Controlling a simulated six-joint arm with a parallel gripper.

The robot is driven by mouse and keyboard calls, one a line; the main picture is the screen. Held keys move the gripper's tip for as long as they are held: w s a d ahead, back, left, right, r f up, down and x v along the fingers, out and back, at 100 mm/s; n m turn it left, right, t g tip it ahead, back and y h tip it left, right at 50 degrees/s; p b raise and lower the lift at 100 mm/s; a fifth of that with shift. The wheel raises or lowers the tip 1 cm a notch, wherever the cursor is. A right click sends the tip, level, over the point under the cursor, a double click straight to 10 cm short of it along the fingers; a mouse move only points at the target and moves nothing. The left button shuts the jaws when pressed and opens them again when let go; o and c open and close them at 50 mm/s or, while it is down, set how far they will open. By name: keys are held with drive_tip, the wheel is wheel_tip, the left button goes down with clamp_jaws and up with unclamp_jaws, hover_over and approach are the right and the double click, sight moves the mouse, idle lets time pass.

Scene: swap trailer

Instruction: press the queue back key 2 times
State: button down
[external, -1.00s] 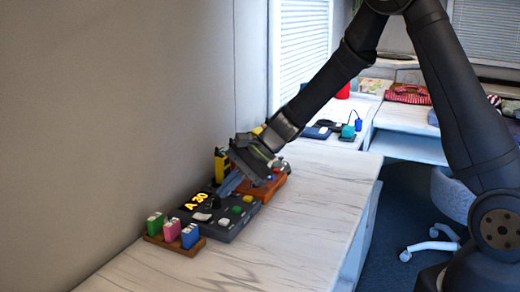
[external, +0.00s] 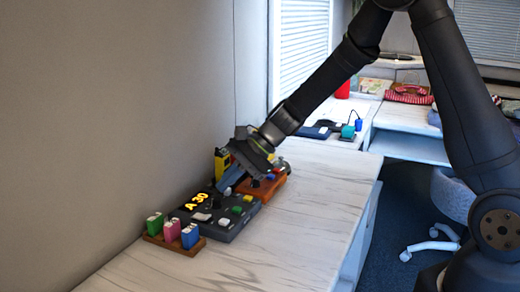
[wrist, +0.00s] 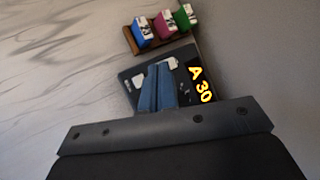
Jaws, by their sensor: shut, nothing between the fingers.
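A dark grey console (external: 225,234) lies on the counter against the wall. Its lit display (external: 197,201) reads A 30 in yellow; the display also shows in the wrist view (wrist: 201,84). Its keys include a white key (external: 201,217), a green key (external: 237,210) and a yellow key (external: 248,198). I cannot read which one is the queue back key. My gripper (external: 222,189) is shut and empty, its blue fingers pointing down over the console's far part beside the display. In the wrist view the fingers (wrist: 157,88) hide part of the keys. I cannot tell whether they touch one.
A wooden rack (external: 190,249) with green, pink and blue blocks stands at the console's near end. A brown box (external: 268,190) with coloured parts and a yellow object (external: 221,162) stand beyond the console. The wall is close on the left; the counter's right side is clear.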

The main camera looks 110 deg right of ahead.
sight(229, 220)
wheel_tip(229, 220, up, 2)
drive_tip(key=shift+r, duration=0.15)
drive_tip(key=shift+f, duration=4.45)
drive_tip(key=shift+f, duration=0.4)
drive_tip(key=shift+f, duration=0.5)
drive_tip(key=shift+r, duration=0.95)
